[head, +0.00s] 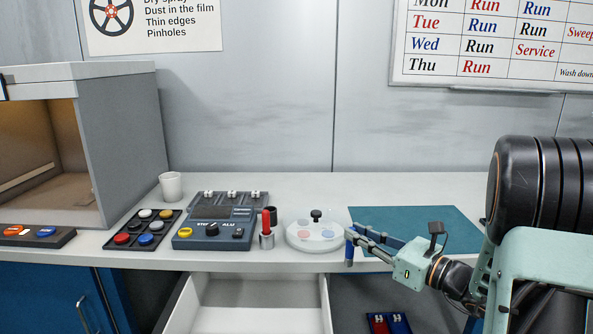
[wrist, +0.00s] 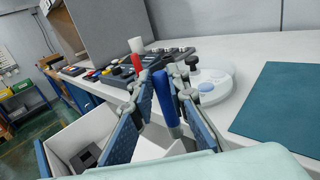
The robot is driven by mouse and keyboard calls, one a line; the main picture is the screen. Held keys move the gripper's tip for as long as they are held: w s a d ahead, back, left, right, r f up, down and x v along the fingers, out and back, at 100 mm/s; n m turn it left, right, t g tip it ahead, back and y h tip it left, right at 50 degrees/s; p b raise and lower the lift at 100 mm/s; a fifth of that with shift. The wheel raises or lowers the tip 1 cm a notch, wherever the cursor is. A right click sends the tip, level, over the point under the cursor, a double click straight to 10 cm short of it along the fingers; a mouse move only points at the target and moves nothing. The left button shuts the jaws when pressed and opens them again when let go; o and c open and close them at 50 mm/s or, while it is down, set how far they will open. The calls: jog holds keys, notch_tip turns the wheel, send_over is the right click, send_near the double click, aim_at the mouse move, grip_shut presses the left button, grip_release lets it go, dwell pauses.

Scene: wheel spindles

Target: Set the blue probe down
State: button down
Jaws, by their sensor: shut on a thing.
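The blue probe (wrist: 163,96) is upright between the fingers of my gripper (wrist: 166,84), which is shut on it. Its lower end looks grey. In the head view my gripper (head: 351,240) is at the counter's front edge, right of the open drawer, and the probe (head: 349,251) shows small at its fingertips. A red probe (head: 266,222) stands upright in a small metal holder (head: 266,241) left of my gripper. A dark cup-like holder (head: 271,212) stands just behind it; I cannot tell whether anything is in it.
A round white dish (head: 313,243) with a black knob sits left of my gripper. A teal mat (head: 398,217) lies bare behind my gripper. The gauge console (head: 215,236), a tray of coloured caps (head: 118,231) and a white cup (head: 171,186) stand left. The open drawer (head: 255,293) juts out below.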

jog(key=s+f+n+g+y+b, duration=0.1)
jog(key=s+f, duration=0.3)
jog(key=f, duration=0.3)
jog(key=s+f+n+g+y+b, duration=0.15)
jog(key=s+f, duration=0.25)
jog(key=f, duration=0.4)
notch_tip(320, 180, up, 16)
jog(key=m+t+h+p, duration=0.5)
jog(key=h+p, duration=0.1)
jog(key=p, duration=1.6)
jog(key=shift+a+p, duration=0.35)
